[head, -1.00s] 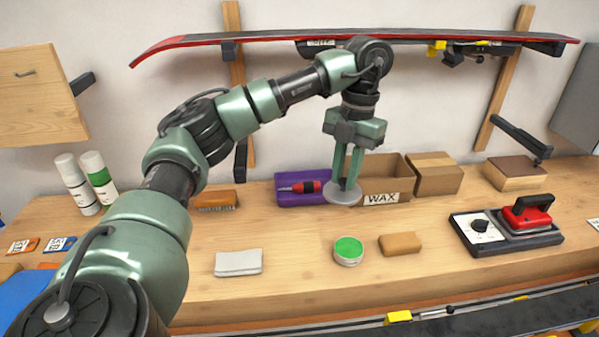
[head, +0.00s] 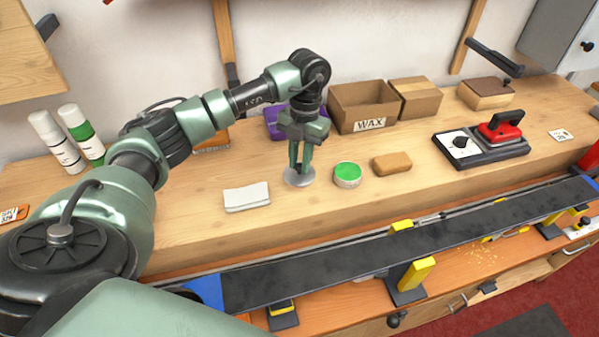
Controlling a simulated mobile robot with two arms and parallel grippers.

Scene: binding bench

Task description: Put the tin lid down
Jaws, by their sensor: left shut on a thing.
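The tin lid (head: 299,178) is a round, flat, silver-grey disc in the head view. My left gripper (head: 299,170) is shut on it from above, with both green fingers pointing down. The lid is level and at or very near the bench top; I cannot tell whether it touches. The open tin (head: 347,175) with green contents stands just right of the lid, apart from it. My right gripper is not in view.
A folded grey-white cloth (head: 246,197) lies left of the lid. A tan block (head: 392,163) lies right of the tin. A red iron (head: 503,128) is at right. A ski (head: 330,264) runs along the front.

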